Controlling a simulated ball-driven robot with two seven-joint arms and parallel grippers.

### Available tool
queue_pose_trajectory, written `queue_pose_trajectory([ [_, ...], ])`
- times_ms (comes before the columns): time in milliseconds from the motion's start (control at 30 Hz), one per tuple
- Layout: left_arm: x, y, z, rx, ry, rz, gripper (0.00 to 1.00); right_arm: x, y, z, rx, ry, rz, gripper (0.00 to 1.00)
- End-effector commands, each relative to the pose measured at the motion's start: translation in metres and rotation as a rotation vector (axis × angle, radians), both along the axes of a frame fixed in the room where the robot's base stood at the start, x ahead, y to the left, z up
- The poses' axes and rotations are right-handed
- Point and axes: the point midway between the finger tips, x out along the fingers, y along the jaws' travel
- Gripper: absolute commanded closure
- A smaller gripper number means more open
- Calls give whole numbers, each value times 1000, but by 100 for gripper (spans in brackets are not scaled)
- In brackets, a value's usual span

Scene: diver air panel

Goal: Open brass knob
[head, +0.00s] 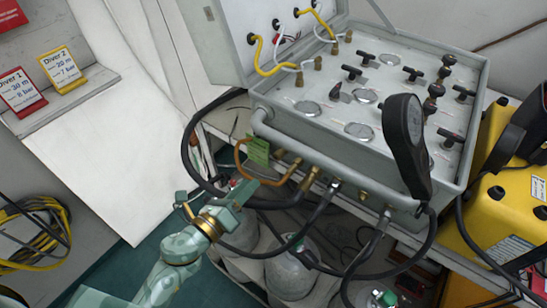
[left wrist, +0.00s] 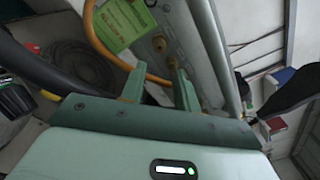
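The grey air panel (head: 270,120) has several brass fittings along its front edge. One brass fitting (head: 310,180) has the orange hose near it, and another brass fitting (head: 362,196) is further right. I cannot tell which piece is the task's knob. My left gripper (head: 248,187) is below the panel's front left; its two fingers (left wrist: 158,80) stand apart with no object visibly gripped. My right gripper is not in view.
A green tag (head: 258,151) and an orange hose (head: 240,150) hang close to the left gripper. Black hoses (head: 190,145) loop around it. Grey cylinders (head: 290,275) stand below. A dark oval piece (head: 405,130) covers part of the panel. Yellow cases (head: 500,200) stand at right.

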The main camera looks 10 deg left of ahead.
Motion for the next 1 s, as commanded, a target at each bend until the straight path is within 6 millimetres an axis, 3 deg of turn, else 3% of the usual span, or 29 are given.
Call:
queue_pose_trajectory([
  [200,53,-23,2,-4,-1,0,69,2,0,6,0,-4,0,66],
  [400,86,-38,0,-4,1,1,69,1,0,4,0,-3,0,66],
  [600,100,-44,0,-3,2,1,69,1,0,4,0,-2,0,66],
  [867,101,-45,0,-3,2,1,69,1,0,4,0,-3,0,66],
  [1000,101,-44,0,-3,2,1,100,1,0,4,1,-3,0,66],
])
